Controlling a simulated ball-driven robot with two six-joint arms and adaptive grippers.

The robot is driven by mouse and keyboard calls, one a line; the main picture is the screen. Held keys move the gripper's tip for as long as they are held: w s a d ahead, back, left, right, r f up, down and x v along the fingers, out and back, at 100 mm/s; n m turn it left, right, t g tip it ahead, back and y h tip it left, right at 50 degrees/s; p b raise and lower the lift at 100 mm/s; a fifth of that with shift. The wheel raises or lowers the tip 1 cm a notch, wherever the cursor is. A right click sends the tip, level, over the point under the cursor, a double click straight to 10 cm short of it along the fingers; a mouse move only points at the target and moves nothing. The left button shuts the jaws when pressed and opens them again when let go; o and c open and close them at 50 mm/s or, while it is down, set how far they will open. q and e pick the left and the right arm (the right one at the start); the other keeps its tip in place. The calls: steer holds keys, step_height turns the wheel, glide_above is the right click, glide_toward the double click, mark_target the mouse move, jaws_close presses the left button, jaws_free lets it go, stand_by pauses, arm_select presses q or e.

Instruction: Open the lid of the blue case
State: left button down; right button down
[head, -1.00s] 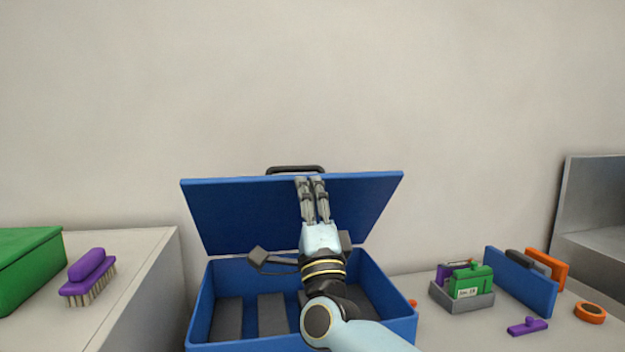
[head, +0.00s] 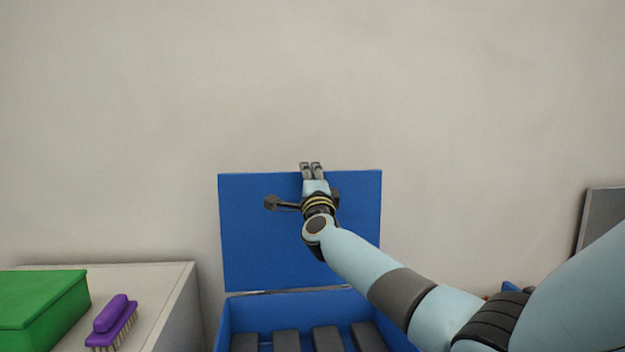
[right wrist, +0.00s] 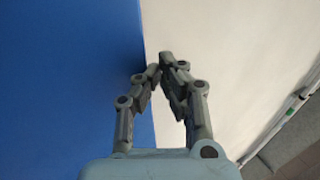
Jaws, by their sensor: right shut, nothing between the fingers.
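The blue case (head: 226,322) stands open, with dark bars lying inside it. Its blue lid (head: 255,245) stands about upright behind the case, its inner face toward me. The lid's blue face also fills the left of the right wrist view (right wrist: 65,80). My right gripper (head: 311,165) is shut and empty at the lid's top edge, in front of it in the head view. In the right wrist view its fingertips (right wrist: 160,65) meet beside the lid's edge. I cannot tell whether they touch the lid. The lid's handle is not visible. My left gripper is not in view.
A green box (head: 40,305) and a purple brush (head: 113,322) sit on a pale surface (head: 170,285) at the left. A grey panel (head: 602,212) stands at the right edge. My right arm hides much of the right side. The wall behind is bare.

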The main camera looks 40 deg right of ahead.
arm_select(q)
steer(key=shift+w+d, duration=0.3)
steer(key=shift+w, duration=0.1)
arm_select(e)
steer(key=shift+w+d+f, duration=0.1)
steer(key=shift+w+d, duration=0.25)
steer(key=shift+w, duration=0.2)
steer(key=shift+w+d+f, duration=0.1)
steer(key=shift+w+d, duration=0.2)
steer(key=shift+w, duration=0.25)
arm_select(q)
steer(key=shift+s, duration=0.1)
arm_select(e)
steer(key=shift+a, duration=0.1)
